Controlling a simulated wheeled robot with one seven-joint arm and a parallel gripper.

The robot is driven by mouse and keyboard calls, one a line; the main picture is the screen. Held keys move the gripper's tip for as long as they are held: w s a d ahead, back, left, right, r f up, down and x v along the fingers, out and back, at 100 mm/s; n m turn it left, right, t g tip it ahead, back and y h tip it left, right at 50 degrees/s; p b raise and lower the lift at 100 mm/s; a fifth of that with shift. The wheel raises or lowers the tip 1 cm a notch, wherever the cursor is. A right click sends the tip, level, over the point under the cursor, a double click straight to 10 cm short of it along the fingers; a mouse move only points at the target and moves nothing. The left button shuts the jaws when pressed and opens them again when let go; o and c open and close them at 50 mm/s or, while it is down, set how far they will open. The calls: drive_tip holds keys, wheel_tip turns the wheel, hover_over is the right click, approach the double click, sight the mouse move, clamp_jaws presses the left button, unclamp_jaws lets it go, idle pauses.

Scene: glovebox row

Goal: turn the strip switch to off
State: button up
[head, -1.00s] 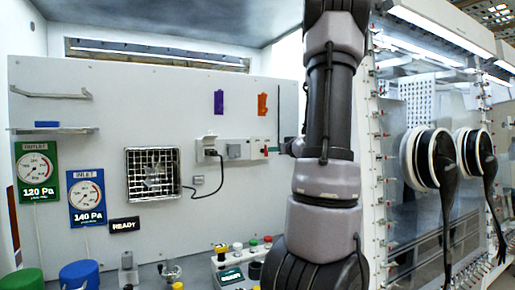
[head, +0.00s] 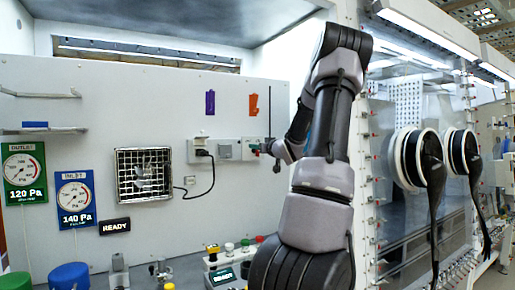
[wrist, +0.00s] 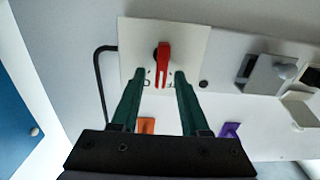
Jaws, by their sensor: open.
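The strip switch is a red lever (wrist: 164,64) on a pale square plate (wrist: 190,45) in the wrist view. The lever lies nearly upright in that picture, with small unreadable marks by its lower end. My gripper (wrist: 160,76) is open, its two dark green fingers on either side of the lever's lower part; contact cannot be told. In the head view my gripper (head: 262,149) is at the right end of the wall strip (head: 225,139), and its fingers hide most of the switch.
Along the strip are a grey switch box (wrist: 267,74) and a black plug (head: 202,153) with its cable. Orange (head: 253,105) and purple (head: 210,102) tags hang above the strip. Glovebox ports (head: 415,158) are at right. Buttons and jars stand on the bench below.

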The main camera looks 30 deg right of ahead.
drive_tip(key=shift+w, duration=0.1)
clamp_jaws()
idle(0.3)
drive_tip(key=shift+a+f+n, duration=0.1)
drive_tip(key=shift+a+n, duration=0.1)
drive_tip(key=shift+n, duration=0.75)
drive_tip(key=shift+a+f+n, duration=0.1)
drive_tip(key=shift+a+n, duration=0.05)
drive_tip(key=shift+n, duration=0.85)
drive_tip(key=shift+a+n, duration=0.2)
drive_tip(key=shift+n, duration=0.75)
unclamp_jaws()
